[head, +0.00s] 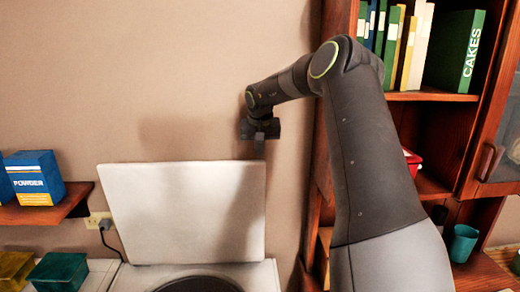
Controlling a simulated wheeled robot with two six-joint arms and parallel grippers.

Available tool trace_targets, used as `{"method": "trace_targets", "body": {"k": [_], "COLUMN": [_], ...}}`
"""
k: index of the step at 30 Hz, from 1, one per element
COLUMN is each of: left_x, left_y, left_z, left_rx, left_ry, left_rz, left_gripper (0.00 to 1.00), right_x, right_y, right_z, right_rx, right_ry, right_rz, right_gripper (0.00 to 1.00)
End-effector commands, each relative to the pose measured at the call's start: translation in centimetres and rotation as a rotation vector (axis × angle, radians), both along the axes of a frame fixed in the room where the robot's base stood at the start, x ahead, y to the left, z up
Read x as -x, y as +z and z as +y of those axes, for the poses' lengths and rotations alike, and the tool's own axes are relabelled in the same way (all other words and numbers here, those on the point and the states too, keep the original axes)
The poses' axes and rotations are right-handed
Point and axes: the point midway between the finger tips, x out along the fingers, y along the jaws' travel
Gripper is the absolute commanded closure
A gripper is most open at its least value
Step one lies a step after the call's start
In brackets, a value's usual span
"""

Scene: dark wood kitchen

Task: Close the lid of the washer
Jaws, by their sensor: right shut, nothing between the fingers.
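The washer (262,277) stands against the wall at the bottom of the head view, with its dark round opening (198,285) partly cut off by the lower edge. Its white lid (180,212) is open and stands nearly upright at the back, close to the wall. My right arm reaches in from the right. My right gripper (260,150) points down at the lid's top right corner and is shut and empty. I cannot tell whether it touches the lid or is in front of it or behind it. My left gripper is not in view.
A wooden shelf (50,207) with a blue powder box (36,178) is on the left. A green box (58,271) and a yellow box (14,268) sit below it. A wooden bookcase (432,97) with books and a teal cup (463,243) stands on the right, behind my arm.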

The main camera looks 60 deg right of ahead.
Motion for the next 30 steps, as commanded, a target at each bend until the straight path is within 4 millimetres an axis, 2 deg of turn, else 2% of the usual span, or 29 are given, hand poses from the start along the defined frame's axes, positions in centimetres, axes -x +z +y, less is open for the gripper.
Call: {"method": "trace_targets", "body": {"k": [1, 12, 30], "left_x": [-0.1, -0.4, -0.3], "left_y": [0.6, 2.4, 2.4], "left_z": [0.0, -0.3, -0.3], "left_rx": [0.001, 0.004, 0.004], "left_ry": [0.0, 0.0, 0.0], "left_rz": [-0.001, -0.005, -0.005], "left_gripper": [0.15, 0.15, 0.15], "right_x": [0.3, 1.9, 2.2], "right_y": [0.5, 0.2, -0.1], "right_z": [0.5, 2.5, 2.9], "right_rx": [-0.006, -0.003, 0.001], "right_ry": [0.003, 0.003, 0.003], "right_rz": [-0.004, -0.003, -0.007], "right_gripper": [1.0, 1.0, 1.0]}}
